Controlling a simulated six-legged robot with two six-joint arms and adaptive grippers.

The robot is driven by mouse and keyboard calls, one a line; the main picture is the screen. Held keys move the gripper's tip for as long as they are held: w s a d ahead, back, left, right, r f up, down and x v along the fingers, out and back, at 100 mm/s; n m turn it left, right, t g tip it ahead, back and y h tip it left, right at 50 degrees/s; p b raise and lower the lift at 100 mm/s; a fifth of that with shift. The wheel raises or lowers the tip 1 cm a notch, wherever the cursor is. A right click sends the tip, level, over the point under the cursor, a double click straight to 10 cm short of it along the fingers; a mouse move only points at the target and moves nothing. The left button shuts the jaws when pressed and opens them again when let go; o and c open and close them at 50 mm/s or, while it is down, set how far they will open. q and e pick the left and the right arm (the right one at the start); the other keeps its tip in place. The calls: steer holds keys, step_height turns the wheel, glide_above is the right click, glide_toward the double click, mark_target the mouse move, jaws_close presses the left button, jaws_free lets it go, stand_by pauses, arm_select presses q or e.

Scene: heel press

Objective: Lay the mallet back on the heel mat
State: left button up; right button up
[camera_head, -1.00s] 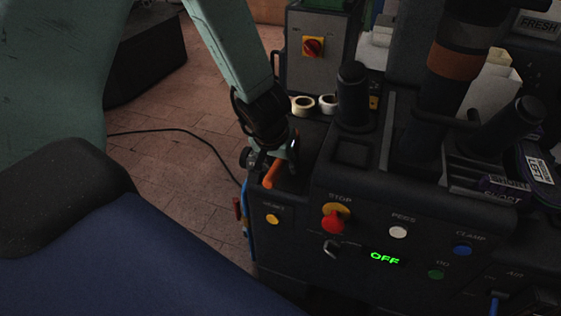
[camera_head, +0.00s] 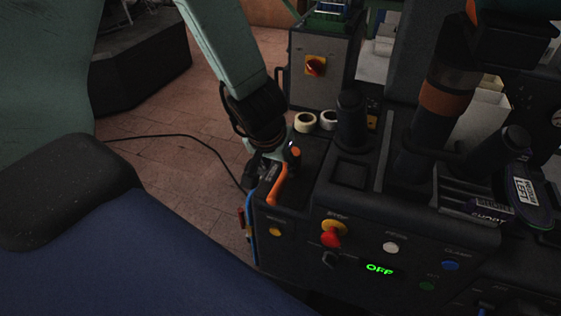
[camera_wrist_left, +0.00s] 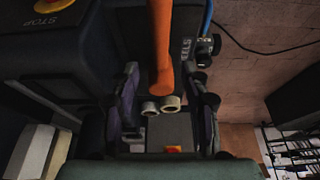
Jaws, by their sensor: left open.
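The mallet (camera_head: 277,187) has an orange handle and a dark head with an orange end. It appears to lie on the dark heel mat at the left end of the machine top; the mat's edges are hard to make out. My left gripper (camera_head: 262,166) is just left of the mallet, low over the machine's edge. In the left wrist view the orange handle (camera_wrist_left: 160,45) runs between the open, spread fingers (camera_wrist_left: 162,85), with gaps on both sides. Whether the mallet rests flat is hard to tell.
Two pale tape rolls (camera_head: 315,121) and a black upright cylinder (camera_head: 352,121) stand behind the mallet. The front panel carries a red stop button (camera_head: 331,239) and a green OFF display (camera_head: 379,269). A box with a red-and-yellow switch (camera_head: 316,66) stands behind. Floor lies left.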

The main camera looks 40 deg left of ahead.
arm_select(q)
steer(key=shift+p+v, duration=0.8)
steer(key=shift+v, duration=0.7)
